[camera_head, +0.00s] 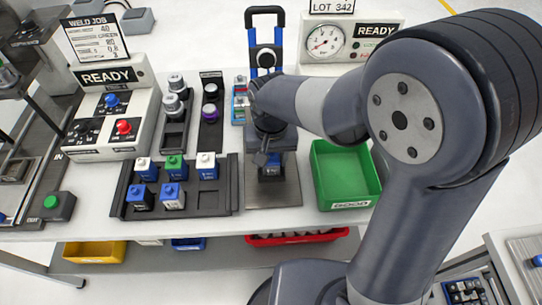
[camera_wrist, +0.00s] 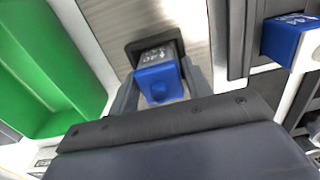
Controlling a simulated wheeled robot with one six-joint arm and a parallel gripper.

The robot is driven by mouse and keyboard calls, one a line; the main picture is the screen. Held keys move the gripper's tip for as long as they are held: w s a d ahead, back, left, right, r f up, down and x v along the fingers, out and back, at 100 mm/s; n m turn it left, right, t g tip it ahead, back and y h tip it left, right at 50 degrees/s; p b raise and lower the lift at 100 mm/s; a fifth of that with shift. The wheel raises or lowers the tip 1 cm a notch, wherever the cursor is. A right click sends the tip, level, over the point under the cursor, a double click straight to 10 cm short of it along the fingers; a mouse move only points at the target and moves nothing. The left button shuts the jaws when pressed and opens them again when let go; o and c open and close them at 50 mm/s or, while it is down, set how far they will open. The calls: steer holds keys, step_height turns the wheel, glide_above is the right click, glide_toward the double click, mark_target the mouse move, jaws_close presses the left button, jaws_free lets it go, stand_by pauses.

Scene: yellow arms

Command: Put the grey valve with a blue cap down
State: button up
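The grey valve with a blue cap (camera_wrist: 158,80) is between the two fingers of my gripper (camera_wrist: 162,92) in the wrist view. Its blue end faces the camera and its grey side carries white marks. The fingers lie close along both sides and appear shut on it. In the head view my gripper (camera_head: 268,150) points down over a metal plate (camera_head: 273,194), with a bit of blue showing below it. A dark block or frame sits just behind the valve in the wrist view. I cannot tell whether the valve touches it or the plate.
A black tray (camera_head: 232,196) with several capped parts stands left of the plate. A green bin (camera_head: 345,172) stands close on the right. A blue-handled press (camera_head: 265,45) and a gauge box (camera_head: 340,42) are behind. A control box (camera_head: 110,115) is at left.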

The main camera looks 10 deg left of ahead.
steer(key=shift+o, duration=1.1)
step_height(320, 180, up, 12)
steer(key=shift+r+p, duration=0.2)
steer(key=shift+p, duration=0.1)
